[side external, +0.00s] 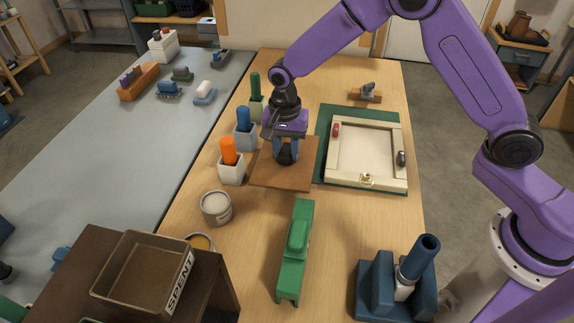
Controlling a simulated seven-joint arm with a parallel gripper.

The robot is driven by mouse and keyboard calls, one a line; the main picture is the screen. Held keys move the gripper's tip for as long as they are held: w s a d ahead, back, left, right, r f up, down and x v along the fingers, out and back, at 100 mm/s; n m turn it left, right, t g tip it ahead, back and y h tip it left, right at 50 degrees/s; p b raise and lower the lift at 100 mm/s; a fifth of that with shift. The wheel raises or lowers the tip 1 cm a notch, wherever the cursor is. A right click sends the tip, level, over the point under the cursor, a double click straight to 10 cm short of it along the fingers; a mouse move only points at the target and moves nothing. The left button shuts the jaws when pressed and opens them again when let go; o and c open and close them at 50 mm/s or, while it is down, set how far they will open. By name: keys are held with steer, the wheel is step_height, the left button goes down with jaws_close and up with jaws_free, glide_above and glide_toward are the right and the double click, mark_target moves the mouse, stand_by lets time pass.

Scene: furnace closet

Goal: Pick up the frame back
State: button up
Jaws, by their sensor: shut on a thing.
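The frame back is most likely the flat brown square panel (268,176) on the wooden table, left of the cream frame. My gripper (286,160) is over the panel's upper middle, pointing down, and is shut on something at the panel. The fingertips are partly hidden, so the exact grip point is unclear. I cannot tell whether the panel touches the table or is slightly raised. The cream frame (335,178) lies on a green mat (322,150) to the right, with a red piece, a dark piece and a brass piece on its border.
White (231,172) and blue-grey (244,138) holders with coloured handles stand close to the panel's left. A can (216,207) is at lower left. A green tool (296,250) stands in front. A brown bin (142,275) and a blue fixture (390,290) are nearer the camera.

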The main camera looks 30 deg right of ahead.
mark_target(286, 149)
steer(key=shift+r, duration=3.1)
